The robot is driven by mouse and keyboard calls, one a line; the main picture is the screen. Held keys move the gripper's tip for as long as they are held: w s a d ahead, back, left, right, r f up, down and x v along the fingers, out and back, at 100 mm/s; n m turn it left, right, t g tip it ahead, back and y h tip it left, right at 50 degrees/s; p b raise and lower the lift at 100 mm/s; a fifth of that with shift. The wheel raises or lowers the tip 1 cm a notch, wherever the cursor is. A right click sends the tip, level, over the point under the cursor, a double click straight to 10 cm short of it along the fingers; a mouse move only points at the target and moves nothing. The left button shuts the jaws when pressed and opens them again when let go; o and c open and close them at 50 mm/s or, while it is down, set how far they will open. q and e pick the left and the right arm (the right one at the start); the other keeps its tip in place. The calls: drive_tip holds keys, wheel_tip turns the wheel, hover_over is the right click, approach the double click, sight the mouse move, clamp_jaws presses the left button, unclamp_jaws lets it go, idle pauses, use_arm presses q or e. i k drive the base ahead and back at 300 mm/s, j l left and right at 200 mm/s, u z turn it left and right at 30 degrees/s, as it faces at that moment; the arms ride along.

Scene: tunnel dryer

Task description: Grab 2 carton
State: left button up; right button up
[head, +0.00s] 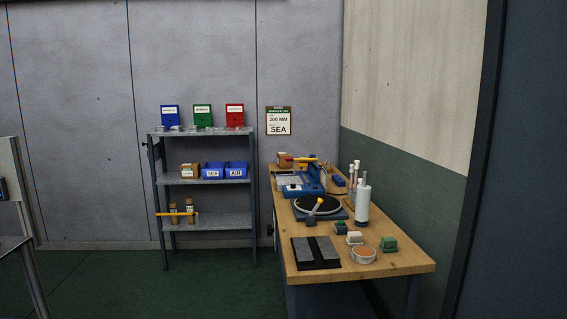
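A small brown carton (190,171) with a white label stands on the middle level of the grey shelf rack (204,224), left of two blue bins. Another small brown box-like thing (286,161), possibly a carton, is at the far end of the wooden workbench (408,263), partly hidden by blue equipment. Neither of my grippers shows in the head view.
Blue bins (213,171) marked SEA and AIR sit beside the carton. Blue, green and red boxes (202,116) stand on the rack's top. The bench holds a turntable (318,206), a white bottle (363,203) and a dark plate (315,252). Green floor (200,285) before the rack is clear.

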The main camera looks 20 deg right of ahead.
sight(282, 164)
drive_tip(key=i, duration=1.7)
drive_tip(key=i+z, duration=0.1)
drive_tip(key=i, duration=0.45)
drive_tip(key=i+j+z, duration=0.1)
drive_tip(key=i, duration=0.45)
drive_tip(key=i+j+z, duration=0.15)
drive_tip(key=i, duration=0.4)
drive_tip(key=i+j+z, duration=0.1)
drive_tip(key=i, duration=0.4)
drive_tip(key=j, duration=0.1)
